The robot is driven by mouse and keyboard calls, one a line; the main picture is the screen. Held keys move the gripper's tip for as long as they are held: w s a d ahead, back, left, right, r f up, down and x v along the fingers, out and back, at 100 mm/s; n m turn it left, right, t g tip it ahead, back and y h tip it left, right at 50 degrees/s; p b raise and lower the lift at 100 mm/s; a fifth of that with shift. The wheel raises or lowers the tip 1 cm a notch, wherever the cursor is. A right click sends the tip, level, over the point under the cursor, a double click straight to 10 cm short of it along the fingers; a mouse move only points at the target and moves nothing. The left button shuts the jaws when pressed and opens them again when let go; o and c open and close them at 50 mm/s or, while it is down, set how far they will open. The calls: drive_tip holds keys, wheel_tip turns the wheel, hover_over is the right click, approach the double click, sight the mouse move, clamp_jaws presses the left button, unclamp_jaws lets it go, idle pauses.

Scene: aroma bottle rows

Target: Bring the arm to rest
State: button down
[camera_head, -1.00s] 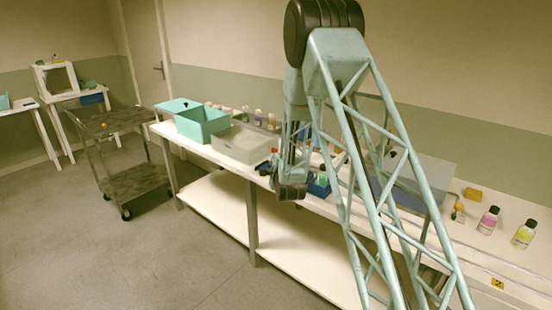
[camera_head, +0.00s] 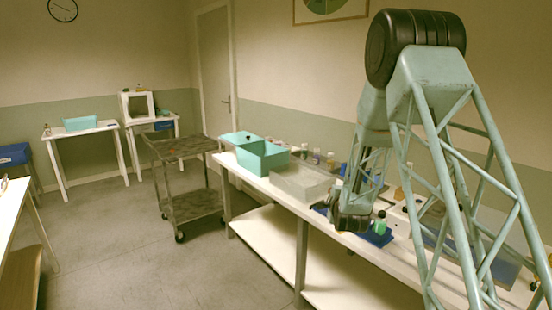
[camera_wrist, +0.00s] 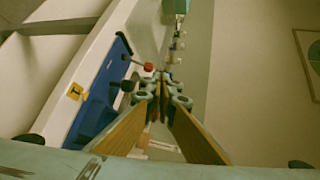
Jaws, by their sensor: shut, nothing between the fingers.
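My gripper (camera_wrist: 161,82) shows in the wrist view with its fingers together and nothing between them. It looks down along the white bench, beside a blue tray (camera_wrist: 103,92) and bottles with a red cap (camera_wrist: 140,65) and a black cap (camera_wrist: 127,86). In the head view my arm is folded, with its lower end hanging over the bench (camera_head: 408,262) by the front edge. The fingers themselves cannot be made out there. A small green bottle (camera_head: 380,227) stands right of the arm's lower end, by a blue tray (camera_head: 374,239).
A teal box (camera_head: 263,160) and a pale translucent bin (camera_head: 300,184) stand on the bench left of the arm. Several small bottles line the back. A metal cart (camera_head: 190,205) stands at the bench's far end. Open floor (camera_head: 150,270) lies in front.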

drive_tip(key=s+a+r+n+g+y, duration=0.1)
drive_tip(key=s+a+r+n+g, duration=0.3)
drive_tip(key=s+r, duration=0.75)
drive_tip(key=s+d+r+n+g, duration=0.1)
drive_tip(key=s+r+n, duration=0.55)
drive_tip(key=s, duration=1.05)
drive_tip(key=s+r+n+g, duration=0.1)
drive_tip(key=s+n, duration=0.4)
drive_tip(key=s, duration=1.7)
drive_tip(key=s+r+n+g, duration=0.2)
drive_tip(key=s+n+g, duration=0.2)
drive_tip(key=s, duration=1.8)
drive_tip(key=shift+s+a+n+g, duration=0.25)
drive_tip(key=shift+s+n+g, duration=0.05)
drive_tip(key=shift+s+n, duration=0.15)
drive_tip(key=shift+w, duration=0.1)
